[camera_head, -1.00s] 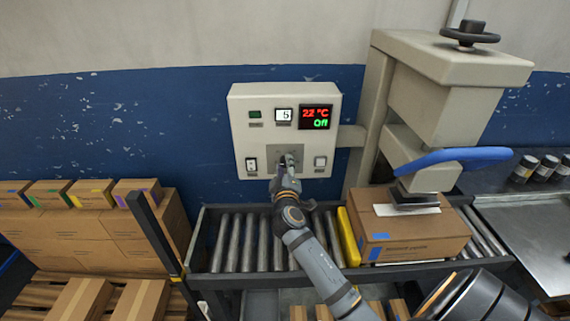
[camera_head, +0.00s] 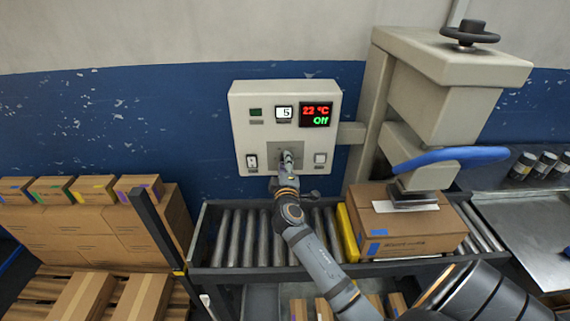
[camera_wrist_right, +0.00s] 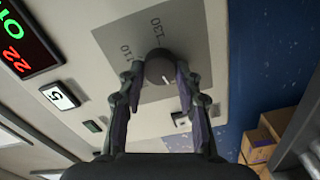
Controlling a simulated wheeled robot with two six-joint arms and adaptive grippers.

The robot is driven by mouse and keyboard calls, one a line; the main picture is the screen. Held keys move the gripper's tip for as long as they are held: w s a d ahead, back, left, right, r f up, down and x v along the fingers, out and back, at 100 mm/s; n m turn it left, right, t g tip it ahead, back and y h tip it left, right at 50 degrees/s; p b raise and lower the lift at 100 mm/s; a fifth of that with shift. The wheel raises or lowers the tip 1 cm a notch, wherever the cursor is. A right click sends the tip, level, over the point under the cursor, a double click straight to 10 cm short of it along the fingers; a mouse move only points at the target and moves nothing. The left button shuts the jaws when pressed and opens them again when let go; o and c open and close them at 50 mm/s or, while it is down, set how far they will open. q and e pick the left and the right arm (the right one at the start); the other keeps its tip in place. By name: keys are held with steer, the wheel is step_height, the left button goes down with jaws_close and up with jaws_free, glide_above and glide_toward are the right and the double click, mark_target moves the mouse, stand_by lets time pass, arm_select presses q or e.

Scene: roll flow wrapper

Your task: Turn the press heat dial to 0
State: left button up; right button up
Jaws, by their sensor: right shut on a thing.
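The press heat dial is a dark round knob (camera_wrist_right: 160,68) on a grey plate (camera_wrist_right: 190,35) of the control box, with 110 and 130 printed beside it in the right wrist view. My right gripper (camera_wrist_right: 160,78) has a finger on each side of the knob and is shut on it. In the head view my right gripper (camera_head: 287,163) covers the dial, so its setting is hidden there. The control box (camera_head: 240,115) has a red and green display (camera_head: 316,115) reading 22 °C and Off. My left gripper is not in view.
A small counter (camera_head: 284,113) reads 5, and white switches flank the dial. A roller conveyor (camera_head: 235,240) runs below the box. A carton (camera_head: 410,235) sits under the press head (camera_head: 430,178). A dark post (camera_head: 150,225) stands at the left.

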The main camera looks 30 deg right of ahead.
steer(key=o, duration=1.1)
steer(key=v, duration=0.7)
steer(key=shift+s+a, duration=0.15)
steer(key=shift+a, duration=0.05)
steer(key=shift+f, duration=0.1)
